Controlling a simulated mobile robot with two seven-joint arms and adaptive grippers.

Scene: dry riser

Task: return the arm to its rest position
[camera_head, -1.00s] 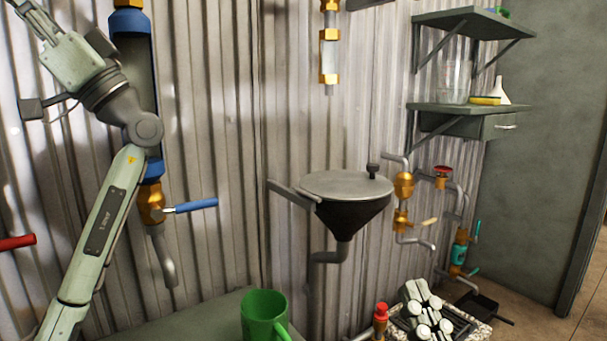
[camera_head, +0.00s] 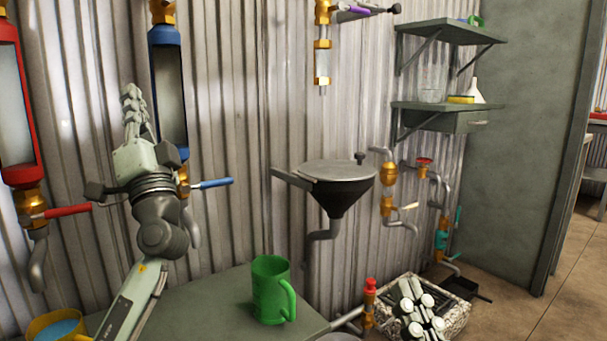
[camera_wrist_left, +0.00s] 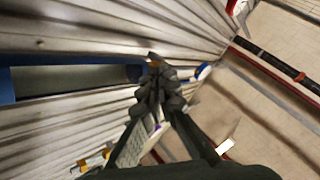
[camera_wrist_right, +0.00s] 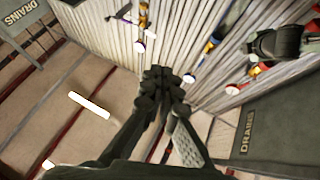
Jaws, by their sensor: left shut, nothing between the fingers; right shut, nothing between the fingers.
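My left gripper (camera_head: 131,98) points up in front of the corrugated wall, just left of the blue-capped cylinder (camera_head: 168,90). Its fingers are together and empty; the left wrist view also shows the closed fingertips (camera_wrist_left: 155,78). My left arm rises from the bottom of the head view, over the left part of the bench.
A green mug (camera_head: 270,290) stands on the bench (camera_head: 215,300); a yellow mug (camera_head: 58,326) with blue contents is at lower left. A red-capped cylinder (camera_head: 15,100) and its red lever (camera_head: 68,211), a blue lever (camera_head: 211,183), and a black funnel (camera_head: 340,195) stick out from the wall.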

